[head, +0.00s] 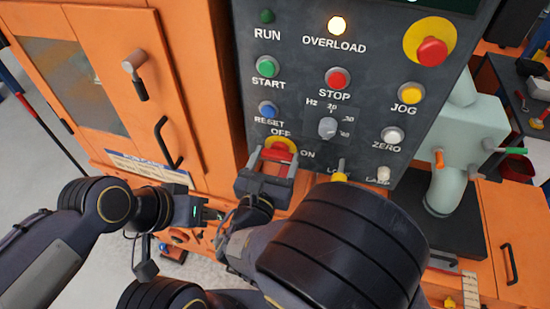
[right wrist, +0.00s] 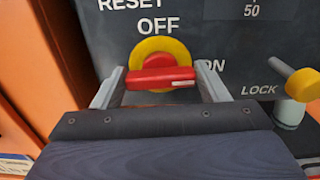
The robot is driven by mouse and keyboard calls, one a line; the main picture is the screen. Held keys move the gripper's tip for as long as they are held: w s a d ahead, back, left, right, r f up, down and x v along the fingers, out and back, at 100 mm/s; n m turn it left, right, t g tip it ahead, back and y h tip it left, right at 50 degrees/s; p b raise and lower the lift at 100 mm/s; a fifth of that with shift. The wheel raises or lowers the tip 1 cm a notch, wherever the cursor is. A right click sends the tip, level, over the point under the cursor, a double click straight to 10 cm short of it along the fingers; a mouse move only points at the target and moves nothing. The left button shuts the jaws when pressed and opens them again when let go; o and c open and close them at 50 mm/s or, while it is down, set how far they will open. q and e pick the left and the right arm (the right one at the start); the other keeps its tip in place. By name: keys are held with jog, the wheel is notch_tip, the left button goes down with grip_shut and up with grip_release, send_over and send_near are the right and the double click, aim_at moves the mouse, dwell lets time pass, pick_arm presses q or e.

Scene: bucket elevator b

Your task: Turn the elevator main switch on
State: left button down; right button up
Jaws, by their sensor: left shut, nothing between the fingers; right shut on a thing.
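The main switch, a red handle on a yellow round plate, sits low on the dark control panel between the OFF and ON labels; it shows in the head view (head: 279,147) and the right wrist view (right wrist: 165,77). Its red bar lies roughly level in the wrist view, with a white mark at its right end near ON. My right gripper (head: 270,160) is shut on the handle, one finger at each end, also in the wrist view (right wrist: 163,85). My left gripper (head: 215,213) is shut and empty, left of the right gripper, in front of the orange cabinet.
The OVERLOAD lamp (head: 337,26) is lit; the RUN lamp (head: 267,16) is dark. A red mushroom button (head: 432,51) and the START (head: 267,66), STOP (head: 338,78) and RESET (head: 268,109) buttons are above. The LOCK knob (right wrist: 303,84) stands close right of my right gripper. A cabinet handle (head: 167,143) juts out left.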

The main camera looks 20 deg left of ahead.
jog(key=shift+f+m+b, duration=0.2)
jog(key=shift+m+b, duration=0.1)
jog(key=shift+b, duration=0.35)
jog(key=shift+o, duration=0.2)
jog(key=shift+r, duration=0.1)
pick_arm(q)
jog(key=shift+f, duration=0.65)
pick_arm(e)
jog(key=shift+r, duration=0.1)
jog(key=o, duration=1)
jog(key=shift+c, duration=0.2)
jog(key=shift+s, duration=0.1)
